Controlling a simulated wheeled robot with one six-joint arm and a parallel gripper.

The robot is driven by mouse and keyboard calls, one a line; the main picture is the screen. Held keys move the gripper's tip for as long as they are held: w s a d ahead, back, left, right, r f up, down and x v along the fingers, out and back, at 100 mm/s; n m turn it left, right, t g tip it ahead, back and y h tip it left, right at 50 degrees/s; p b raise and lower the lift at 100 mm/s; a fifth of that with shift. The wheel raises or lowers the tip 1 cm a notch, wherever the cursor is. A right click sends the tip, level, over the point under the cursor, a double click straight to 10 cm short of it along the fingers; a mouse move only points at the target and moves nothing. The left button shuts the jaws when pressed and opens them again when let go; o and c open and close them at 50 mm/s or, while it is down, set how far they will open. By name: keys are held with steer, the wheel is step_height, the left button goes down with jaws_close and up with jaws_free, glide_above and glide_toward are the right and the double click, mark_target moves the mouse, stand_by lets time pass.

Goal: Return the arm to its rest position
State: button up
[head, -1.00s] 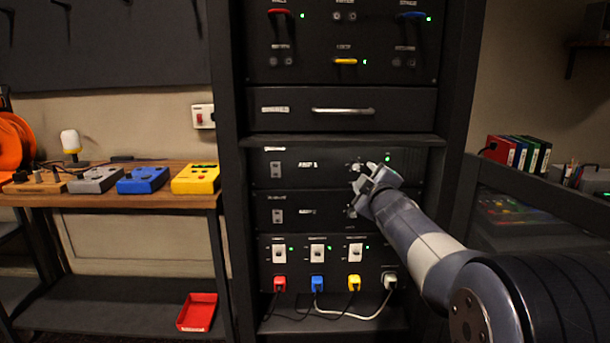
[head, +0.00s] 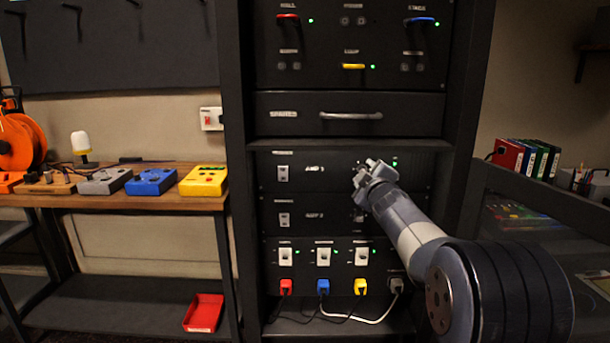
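My gripper (head: 364,176) is in front of the right part of the amp 1 panel (head: 315,172) in the black rack. Its fingers look spread, with nothing visible between them. Whether it touches the panel or a knob there I cannot tell. My arm reaches in from the lower right and hides part of the amp 2 panel (head: 315,214). A green light (head: 394,163) glows on amp 1, right of my gripper.
The rack's drawer (head: 350,115) is closed. A dark desk with binders (head: 525,158) is at right.

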steer(key=s, duration=1.1)
steer(key=w+m+h, duration=0.1)
steer(key=w+m, duration=0.4)
steer(key=m, duration=0.5)
steer(key=w+m+t+h, duration=0.1)
steer(key=w+m, duration=0.5)
steer(key=m, duration=0.4)
steer(key=shift+a+f+m, duration=0.15)
steer(key=shift+a+m, duration=0.15)
steer(key=shift+m, duration=0.1)
steer(key=shift+d+f, duration=0.1)
